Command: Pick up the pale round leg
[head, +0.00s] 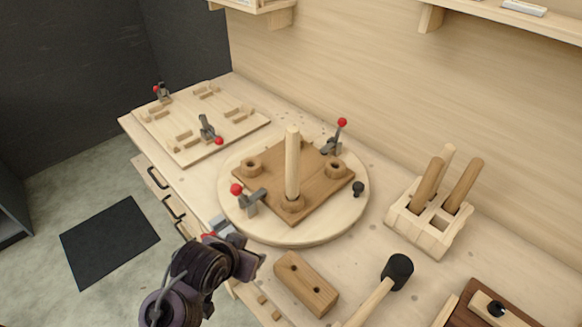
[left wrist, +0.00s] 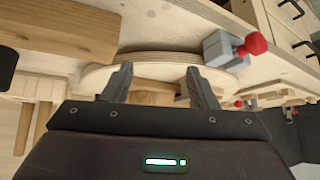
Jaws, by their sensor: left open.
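A pale round leg (head: 292,165) stands upright in one corner socket of the brown square seat (head: 325,190), which lies on a round pale turntable (head: 240,225). Another pale round leg (head: 447,160) stands in the slotted wooden rack (head: 415,228) at the right, between two browner legs. My left gripper (head: 245,262) is low at the table's front edge, apart from both pale legs. In the left wrist view its two fingers (left wrist: 160,85) are spread with nothing between them, facing the turntable's edge (left wrist: 150,70). My right gripper is out of view.
A brown block with holes (head: 306,284) and a black-headed mallet (head: 397,271) lie in front. Red-knobbed clamps (head: 250,200) flank the seat. A pale fixture board (head: 190,125) lies at the far left.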

